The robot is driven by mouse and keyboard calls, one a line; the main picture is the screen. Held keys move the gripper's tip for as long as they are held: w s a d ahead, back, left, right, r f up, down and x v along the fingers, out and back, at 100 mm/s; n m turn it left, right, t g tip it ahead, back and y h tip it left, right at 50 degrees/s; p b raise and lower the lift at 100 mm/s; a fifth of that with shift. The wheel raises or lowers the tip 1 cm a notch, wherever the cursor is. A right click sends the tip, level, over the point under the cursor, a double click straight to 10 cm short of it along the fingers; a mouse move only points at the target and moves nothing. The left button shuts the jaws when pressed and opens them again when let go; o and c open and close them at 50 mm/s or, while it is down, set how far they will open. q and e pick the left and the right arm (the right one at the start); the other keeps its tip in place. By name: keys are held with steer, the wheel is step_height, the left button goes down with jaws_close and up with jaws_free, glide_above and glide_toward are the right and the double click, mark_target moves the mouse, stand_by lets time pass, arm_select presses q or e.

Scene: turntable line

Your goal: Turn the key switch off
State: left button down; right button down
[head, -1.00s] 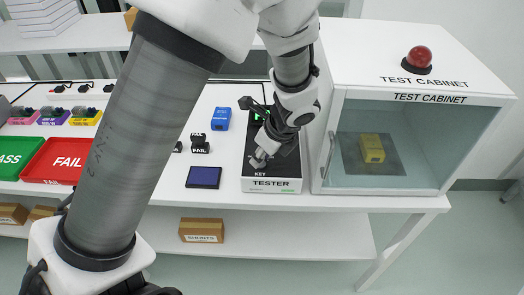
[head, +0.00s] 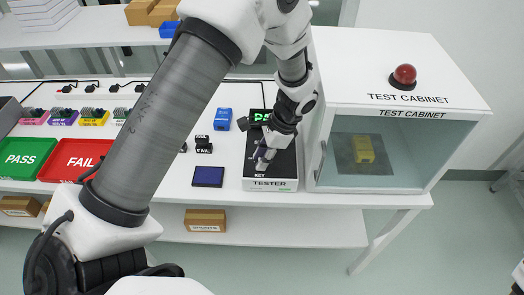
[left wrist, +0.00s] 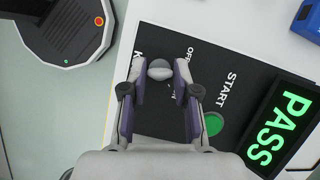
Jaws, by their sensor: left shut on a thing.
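The tester (head: 270,184) is a white box with a black top, near the right end of the bench. Its key switch (left wrist: 160,70) shows in the left wrist view as a small grey knob beside the partly covered KEY, OFF and ON lettering. In the head view the left gripper (head: 262,160) reaches down to the tester top and hides the key. The tester screen (left wrist: 278,128) reads PASS in green. A green START button (left wrist: 212,124) sits beside the right finger. My right gripper is not in view.
The test cabinet (head: 400,202) stands close right of the tester, with a red lamp (head: 404,76) on top and a yellow block (head: 362,149) inside. A blue block (head: 222,119), a dark blue pad (head: 208,176), and green (head: 25,158) and red (head: 75,160) trays lie left.

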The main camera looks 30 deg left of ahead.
arm_select(q)
steer(key=n+g+h+p, duration=0.1)
steer(key=n, duration=0.2)
steer(key=shift+a+n+p, duration=0.1)
steer(key=shift+n+p, duration=0.2)
steer(key=shift+p, duration=0.05)
steer(key=shift+f+n+h+p, duration=0.1)
steer(key=shift+n+h+p, duration=0.4)
steer(key=shift+n, duration=0.8)
steer(key=c, duration=0.9)
jaws_free()
steer(key=shift+o, duration=0.2)
steer(key=a+v, duration=0.1)
steer(key=v, duration=1.1)
steer(key=shift+w+d, duration=0.15)
steer(key=shift+d, duration=0.2)
